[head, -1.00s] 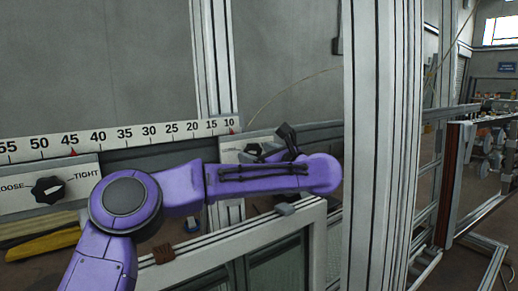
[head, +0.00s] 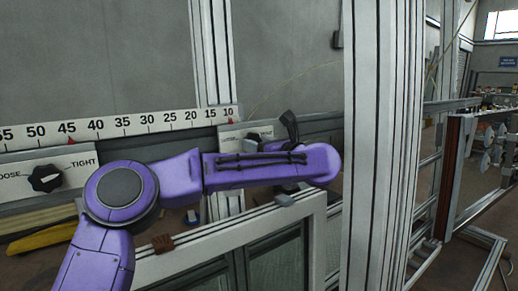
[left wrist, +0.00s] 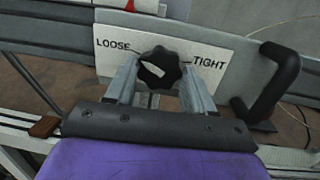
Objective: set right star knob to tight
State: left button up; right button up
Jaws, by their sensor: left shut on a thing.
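The right star knob (left wrist: 160,67) is black with a white pointer mark, on a white plate (left wrist: 215,49) reading LOOSE on its left and TIGHT on its right. The mark lies left of the knob's centre; I cannot tell which end points. My left gripper (left wrist: 159,70) has one finger on each side of the knob and is shut on it. In the head view the knob (head: 253,137) shows just above my purple arm, which hides the fingers. My right gripper is not in view.
A black handle (left wrist: 277,80) stands close right of the knob. A second star knob (head: 45,178) sits on a plate at the left. A number scale (head: 120,126) runs above both plates. A thick upright profile (head: 377,150) stands right of my arm.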

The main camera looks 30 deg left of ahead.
pick_arm(q)
jog(key=m, duration=0.5)
jog(key=m+t+h, duration=0.1)
jog(key=m, duration=0.5)
jog(key=m+t, duration=0.1)
jog(key=m, duration=0.5)
jog(key=shift+s+a+r+p, duration=0.1)
jog(key=shift+s+r+p, duration=0.1)
jog(key=shift+r+p, duration=0.15)
jog(key=m+h+p, duration=0.1)
jog(key=m+p, duration=1)
jog(key=p, duration=0.2)
jog(key=shift+r+m+h+p, duration=0.15)
jog(key=shift+m+h+p, duration=0.15)
jog(key=shift+m+h, duration=0.1)
jog(key=shift+f+m+p, duration=0.25)
jog(key=shift+m+p, duration=0.55)
jog(key=shift+p, duration=0.15)
jog(key=shift+f, duration=0.1)
